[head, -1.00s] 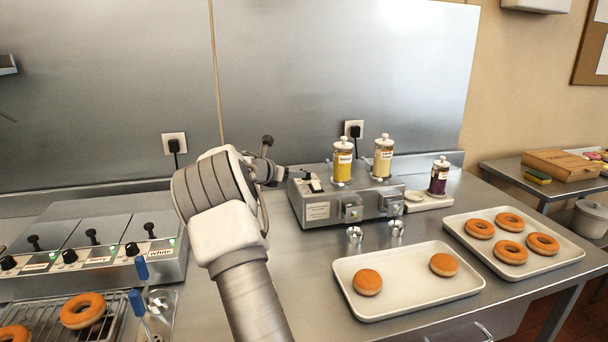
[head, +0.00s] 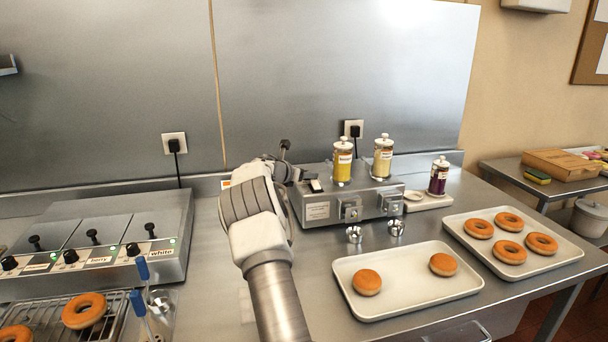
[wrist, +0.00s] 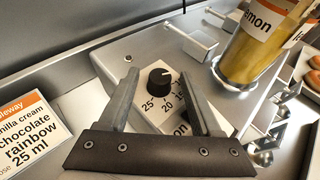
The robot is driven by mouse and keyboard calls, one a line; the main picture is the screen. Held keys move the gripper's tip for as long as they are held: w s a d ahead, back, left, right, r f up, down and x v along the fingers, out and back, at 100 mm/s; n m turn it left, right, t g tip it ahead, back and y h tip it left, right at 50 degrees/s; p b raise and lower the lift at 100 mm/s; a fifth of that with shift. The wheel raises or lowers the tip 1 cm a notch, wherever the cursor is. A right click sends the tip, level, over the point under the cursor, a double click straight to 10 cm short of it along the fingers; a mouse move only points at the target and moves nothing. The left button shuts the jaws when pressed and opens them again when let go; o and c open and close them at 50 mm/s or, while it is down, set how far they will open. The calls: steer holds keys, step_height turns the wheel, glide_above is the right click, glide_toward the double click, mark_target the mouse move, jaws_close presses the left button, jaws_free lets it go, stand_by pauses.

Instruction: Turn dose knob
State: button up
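The black dose knob (wrist: 160,78) sits on a white dial plate (wrist: 150,112) on top of the grey filling machine (head: 322,212). The numbers 25, 20 and 15 show around it. A small pale mark is on the knob, but I cannot tell exactly which number it points to. My gripper (wrist: 157,74) is open in the wrist view, with one finger on each side of the knob. I cannot tell whether either finger touches it. In the head view my arm and gripper cover the machine's left end, and the knob cannot be made out.
A lemon jar (wrist: 255,45) stands close right of the knob, beside a metal block (wrist: 192,40). A card (wrist: 28,135) at left reads vanilla cream, chocolate, rainbow, 25 ml. Two nozzles (head: 349,209) face a tray (head: 405,288) with two doughnuts. Glaze warmers (head: 110,235) stand left.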

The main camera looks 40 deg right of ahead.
jaws_close()
steer(key=shift+r+p, duration=0.2)
steer(key=shift+p, duration=0.45)
steer(key=shift+w+r+m+g+p, duration=0.1)
steer(key=shift+m+g+p, duration=0.25)
steer(key=shift+p, duration=0.3)
steer(key=m+g+p, duration=0.1)
steer(key=p, duration=0.2)
steer(key=shift+w+r, duration=0.1)
steer(key=shift+d+m+g+h+p, duration=0.1)
steer(key=shift+m+g+h+p, duration=0.2)
steer(key=shift+g+p, duration=0.25)
steer(key=shift+w+p, duration=0.1)
steer(key=shift+p, duration=0.35)
steer(key=shift+f+m+g+p, duration=0.25)
steer(key=shift+m+g+p, duration=0.2)
steer(key=shift+p, duration=0.1)
